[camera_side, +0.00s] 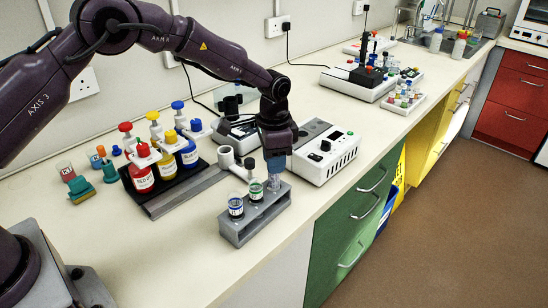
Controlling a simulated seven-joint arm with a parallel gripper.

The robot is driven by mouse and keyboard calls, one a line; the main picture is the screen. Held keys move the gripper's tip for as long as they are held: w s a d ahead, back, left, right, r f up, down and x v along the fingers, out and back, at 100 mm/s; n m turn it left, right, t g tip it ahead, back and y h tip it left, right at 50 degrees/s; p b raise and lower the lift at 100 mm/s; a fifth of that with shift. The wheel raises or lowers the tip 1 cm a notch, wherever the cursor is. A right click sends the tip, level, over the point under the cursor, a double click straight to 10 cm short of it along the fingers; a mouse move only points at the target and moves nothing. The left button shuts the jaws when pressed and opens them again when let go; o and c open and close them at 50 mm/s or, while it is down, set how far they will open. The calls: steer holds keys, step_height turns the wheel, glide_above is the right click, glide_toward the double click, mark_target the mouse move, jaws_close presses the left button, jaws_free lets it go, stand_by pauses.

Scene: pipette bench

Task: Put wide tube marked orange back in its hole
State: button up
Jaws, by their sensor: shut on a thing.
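The grey tube rack (262,219) stands near the bench's front edge. A dark-capped tube with a blue mark (236,208) stands in its left part, and one with a green mark (256,191) stands in its middle. My gripper (275,168) points down over the rack's right end, shut on a clear wide tube (274,183). This tube looks upright, with its lower end at the rack's right hole; I cannot tell how deep it sits. Its orange mark is not visible, and the jaws hide its top.
Bottles with red, yellow and blue caps (166,160) stand in a black tray to the left. A white device (325,153) stands close behind and right of my gripper. Small coloured blocks (79,187) lie far left. Bare bench lies left of the rack.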

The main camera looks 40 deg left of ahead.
steer(key=shift+f, duration=0.2)
steer(key=shift+f, duration=1.9)
steer(key=o, duration=1)
